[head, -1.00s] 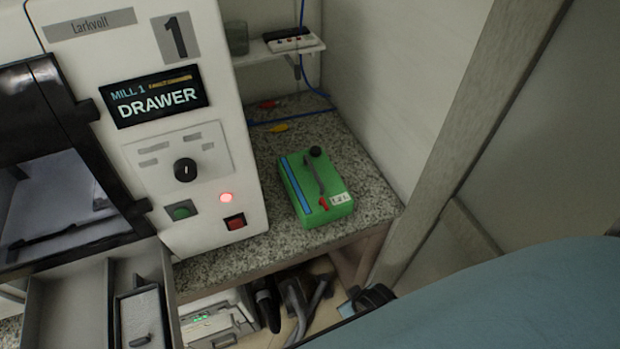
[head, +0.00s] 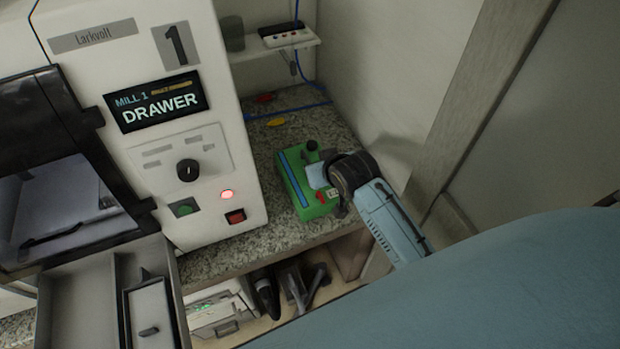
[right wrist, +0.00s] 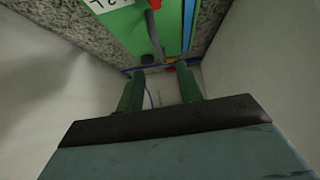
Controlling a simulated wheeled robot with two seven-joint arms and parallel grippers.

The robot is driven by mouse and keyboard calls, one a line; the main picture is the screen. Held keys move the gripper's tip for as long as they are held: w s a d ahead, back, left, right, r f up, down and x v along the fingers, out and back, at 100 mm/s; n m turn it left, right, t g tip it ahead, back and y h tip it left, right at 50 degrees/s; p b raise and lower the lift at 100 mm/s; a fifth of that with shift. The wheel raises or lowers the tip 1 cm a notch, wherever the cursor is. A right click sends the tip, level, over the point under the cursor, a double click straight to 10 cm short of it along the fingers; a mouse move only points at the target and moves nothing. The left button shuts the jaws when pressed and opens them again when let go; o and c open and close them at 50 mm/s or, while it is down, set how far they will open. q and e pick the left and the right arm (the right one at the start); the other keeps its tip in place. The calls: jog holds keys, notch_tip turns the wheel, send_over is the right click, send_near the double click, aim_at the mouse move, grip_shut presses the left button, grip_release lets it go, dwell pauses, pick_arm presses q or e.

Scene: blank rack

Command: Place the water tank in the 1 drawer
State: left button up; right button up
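The water tank (head: 291,190) is a green box with a blue stripe, a dark handle and a small white label. It stands on the granite counter right of the machine, and part of it also shows at the top of the right wrist view (right wrist: 120,35). My right gripper (head: 322,178) is over the tank's right side in the head view, hiding part of the handle. In the right wrist view its two fingers (right wrist: 160,75) are apart with nothing seen between them. The grey drawer (head: 75,285) of machine 1 is pulled open at lower left. My left gripper is not in view.
The drawer has a lidded section (head: 152,315) on its right side; its left side looks empty. The white machine (head: 75,20) borders the counter (head: 235,258) on the left, a wall on the right. A shelf (head: 270,48) and blue cables are behind.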

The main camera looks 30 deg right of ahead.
jog(key=shift+b+x, duration=0.6)
jog(key=shift+x, duration=3.35)
jog(key=shift+s, duration=0.15)
jog(key=shift+c, duration=0.3)
grip_shut()
jog(key=shift+w+d+r, duration=0.1)
jog(key=shift+w+r, duration=0.1)
jog(key=shift+r, duration=0.05)
